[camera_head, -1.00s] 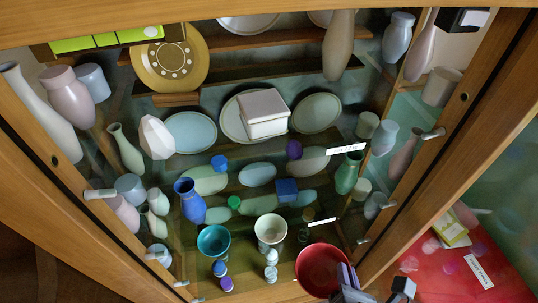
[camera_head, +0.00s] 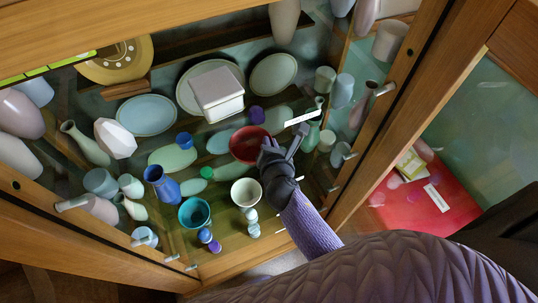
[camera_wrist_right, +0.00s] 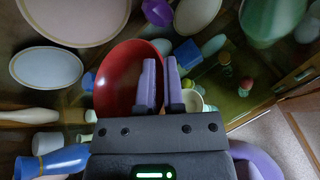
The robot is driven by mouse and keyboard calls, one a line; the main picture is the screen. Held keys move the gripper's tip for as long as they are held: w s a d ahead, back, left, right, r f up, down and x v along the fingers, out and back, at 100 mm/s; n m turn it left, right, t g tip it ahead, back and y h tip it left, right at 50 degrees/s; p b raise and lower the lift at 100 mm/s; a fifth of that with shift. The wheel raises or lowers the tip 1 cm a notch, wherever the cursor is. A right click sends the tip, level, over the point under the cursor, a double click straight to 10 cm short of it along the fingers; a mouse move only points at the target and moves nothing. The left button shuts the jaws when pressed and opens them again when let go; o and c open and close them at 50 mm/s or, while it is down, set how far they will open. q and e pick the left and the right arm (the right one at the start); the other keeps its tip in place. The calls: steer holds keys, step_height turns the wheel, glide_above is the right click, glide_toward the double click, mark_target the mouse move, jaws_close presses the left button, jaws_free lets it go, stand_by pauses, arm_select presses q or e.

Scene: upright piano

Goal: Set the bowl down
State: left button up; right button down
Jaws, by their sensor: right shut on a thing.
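The red bowl (camera_head: 246,143) is inside the glass display cabinet, above or at the lower glass shelf (camera_head: 225,245). I cannot tell whether it touches the shelf. My right gripper (camera_head: 274,150) reaches in from the front right, with its fingers at the bowl's right rim. In the right wrist view the red bowl (camera_wrist_right: 118,78) is on the left of the two purple fingers (camera_wrist_right: 160,86), which are shut on its rim. The bowl's underside is hidden. My left gripper is out of view.
A white cup (camera_head: 246,192) and a teal bowl (camera_head: 194,212) stand in front of the red bowl. A blue vase (camera_head: 160,184) is to the left, a white box (camera_head: 217,95) behind. A green vase (camera_head: 312,135) and a white label (camera_head: 300,118) are close on the right.

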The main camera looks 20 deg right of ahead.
step_height(320, 180, down, 6)
steer(key=b, duration=0.4)
steer(key=shift+w, duration=0.15)
steer(key=shift+r, duration=0.25)
steer(key=shift+f, duration=0.15)
steer(key=c, duration=0.7)
jaws_free()
steer(key=shift+r, duration=0.2)
